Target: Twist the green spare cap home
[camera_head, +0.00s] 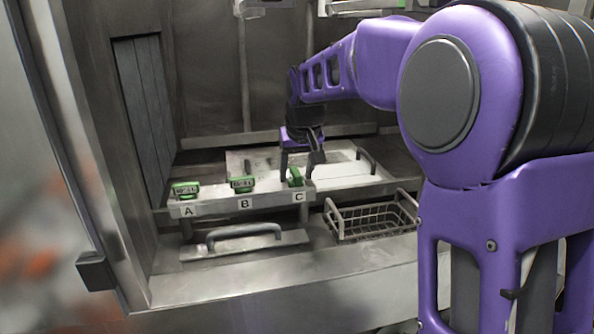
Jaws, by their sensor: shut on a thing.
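Three green caps sit in a row on a metal ledge (215,207) with labels A, B and C. One green cap (186,189) is above A, one green cap (242,183) is above B, and one green cap (295,177) is above C. My gripper (298,172) reaches down from above at C, with its dark fingers around the C cap and shut on it. The C cap looks turned compared with the other two, and the fingers partly hide it. Which cap is the spare cannot be told from the picture.
A wire basket (371,218) stands to the right of the ledge. A metal handle (244,234) lies in front of it. A pale panel with a handle (366,160) is behind. A metal side wall (105,150) closes the left.

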